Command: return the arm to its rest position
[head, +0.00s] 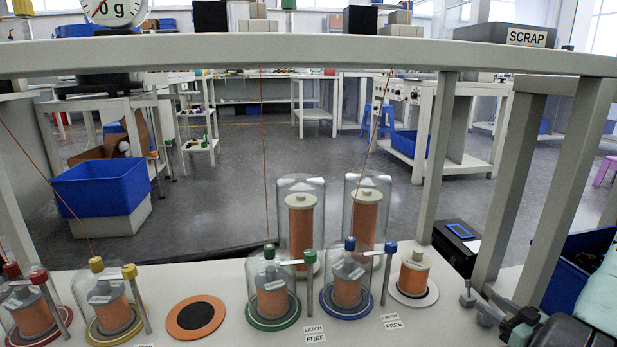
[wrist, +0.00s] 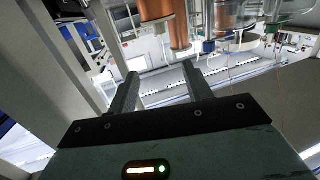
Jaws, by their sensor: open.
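My gripper (head: 475,306) is at the lower right of the head view, beside the right end of the bench. Its teal body is cut off by the picture's right edge. In the wrist view its two dark fingers (wrist: 160,72) stand apart with nothing between them. The gripper is open and empty. A copper spool (head: 413,273) stands uncovered on a pale disc a little left of and beyond the fingers. Copper spools also show beyond the fingers in the wrist view (wrist: 180,38).
Glass-covered spools with a green-rimmed base (head: 272,322) and a blue-rimmed base (head: 348,313) stand on the bench (head: 225,280). An orange ring with a dark centre (head: 196,317) lies to their left. A frame post (head: 548,190) rises near my gripper. A blue bin (head: 580,265) is at the right.

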